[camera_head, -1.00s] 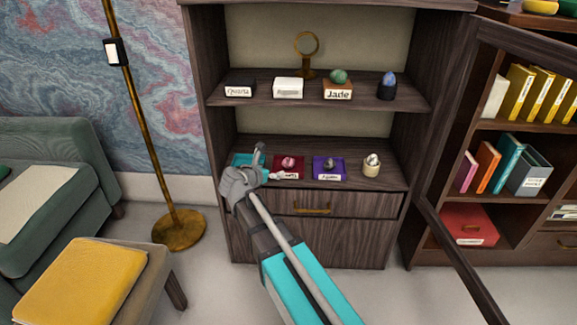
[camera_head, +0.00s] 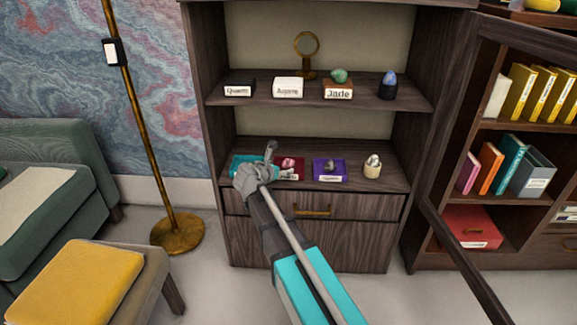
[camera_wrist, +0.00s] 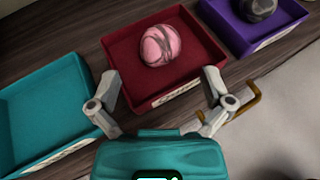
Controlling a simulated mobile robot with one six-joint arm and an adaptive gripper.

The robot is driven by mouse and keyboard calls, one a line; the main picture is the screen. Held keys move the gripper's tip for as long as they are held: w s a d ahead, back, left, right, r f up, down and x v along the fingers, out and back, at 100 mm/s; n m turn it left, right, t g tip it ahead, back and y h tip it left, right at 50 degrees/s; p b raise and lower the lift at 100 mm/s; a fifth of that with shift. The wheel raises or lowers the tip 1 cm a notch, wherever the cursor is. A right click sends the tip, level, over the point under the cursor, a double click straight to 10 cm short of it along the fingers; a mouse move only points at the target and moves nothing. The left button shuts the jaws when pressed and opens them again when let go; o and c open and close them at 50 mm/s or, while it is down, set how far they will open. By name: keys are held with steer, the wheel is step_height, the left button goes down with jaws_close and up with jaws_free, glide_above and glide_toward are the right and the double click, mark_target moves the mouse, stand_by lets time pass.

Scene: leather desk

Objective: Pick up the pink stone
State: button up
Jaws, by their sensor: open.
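The pink stone (camera_wrist: 160,45), banded with grey, lies in a dark red tray (camera_wrist: 120,50) on the lower shelf. In the head view the stone (camera_head: 288,162) shows small, just right of my gripper (camera_head: 270,155). In the wrist view my gripper (camera_wrist: 163,92) is open and empty. Its two fingers are spread at the near side of the red tray, with the stone ahead of them, between their lines and apart from both. In the head view my gripper and wrist hide part of the red tray.
A teal tray (camera_wrist: 40,110) lies left of the red tray, and a purple tray (camera_wrist: 285,22) with a dark stone (camera_wrist: 258,8) lies right. A small cream holder (camera_head: 372,170) stands farther right. The upper shelf (camera_head: 310,98) hangs above. A drawer handle (camera_wrist: 243,102) juts out below.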

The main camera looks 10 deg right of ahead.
mark_target(287, 160)
steer(key=shift+b+x, duration=0.75)
steer(key=shift+x, duration=1.6)
steer(key=c, duration=1.3)
steer(key=shift+o, duration=0.2)
steer(key=shift+r+p, duration=1.3)
steer(key=s+r+p, duration=1)
steer(key=s, duration=0.4)
steer(key=shift+r, duration=0.2)
